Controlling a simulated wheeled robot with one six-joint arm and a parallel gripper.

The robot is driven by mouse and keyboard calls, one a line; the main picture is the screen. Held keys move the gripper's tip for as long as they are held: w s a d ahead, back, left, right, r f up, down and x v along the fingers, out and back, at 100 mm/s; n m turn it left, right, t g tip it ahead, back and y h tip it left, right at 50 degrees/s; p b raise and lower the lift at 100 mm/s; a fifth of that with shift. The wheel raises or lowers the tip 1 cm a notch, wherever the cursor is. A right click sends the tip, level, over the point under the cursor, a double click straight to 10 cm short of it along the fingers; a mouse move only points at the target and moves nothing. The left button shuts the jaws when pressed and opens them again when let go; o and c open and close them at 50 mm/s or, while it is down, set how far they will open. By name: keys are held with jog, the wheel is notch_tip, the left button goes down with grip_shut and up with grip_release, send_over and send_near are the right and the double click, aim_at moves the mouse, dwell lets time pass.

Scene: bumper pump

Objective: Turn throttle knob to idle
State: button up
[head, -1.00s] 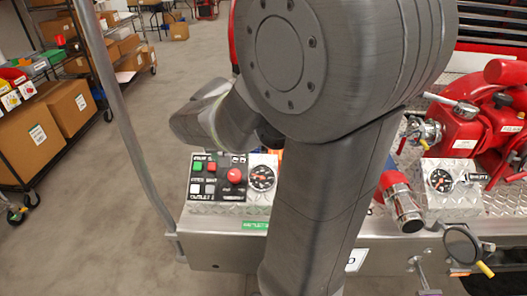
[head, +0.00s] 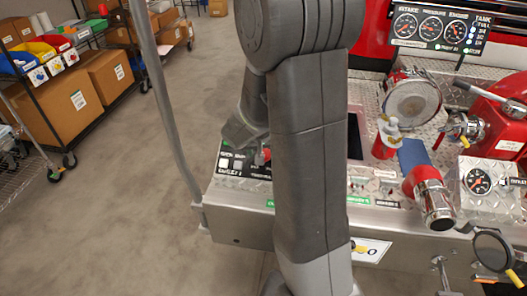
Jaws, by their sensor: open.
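A black control panel (head: 229,163) with buttons sits on the left end of the silver tread-plate bumper. A bit of red (head: 264,156) shows on it beside my arm. It looks like the panel's red knob, mostly hidden; I cannot read its setting or confirm it is the throttle knob. My arm stands upright across the middle of the head view, and its wrist part hangs just above the panel. My gripper and its fingertips are hidden behind my arm, so no contact with the panel can be seen.
A red nozzle with a chrome end (head: 432,199), a gauge box (head: 488,187) and red pump fittings (head: 500,115) stand on the right. A gauge board (head: 433,29) is behind. A grey upright post (head: 165,110) rises at the left. Shelves with boxes (head: 90,85) stand beyond open floor.

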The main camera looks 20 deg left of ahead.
jog(key=shift+w+f, duration=0.15)
jog(key=shift+f, duration=0.2)
jog(key=c, duration=1)
jog(key=n+b, duration=0.1)
jog(key=n, duration=0.2)
jog(key=shift+a, duration=0.15)
jog(key=n+b, duration=0.1)
jog(key=n, duration=0.2)
jog(key=shift+f+h+b, duration=0.1)
jog(key=shift+h+b, duration=0.2)
jog(key=shift+h, duration=0.1)
jog(key=n, duration=0.3)
jog(key=n+t+b, duration=0.1)
jog(key=n, duration=0.2)
jog(key=shift+s+a+n+h, duration=0.1)
jog(key=shift+s+n+h, duration=0.1)
jog(key=shift+n+h, duration=0.15)
jog(key=shift+n, duration=0.25)
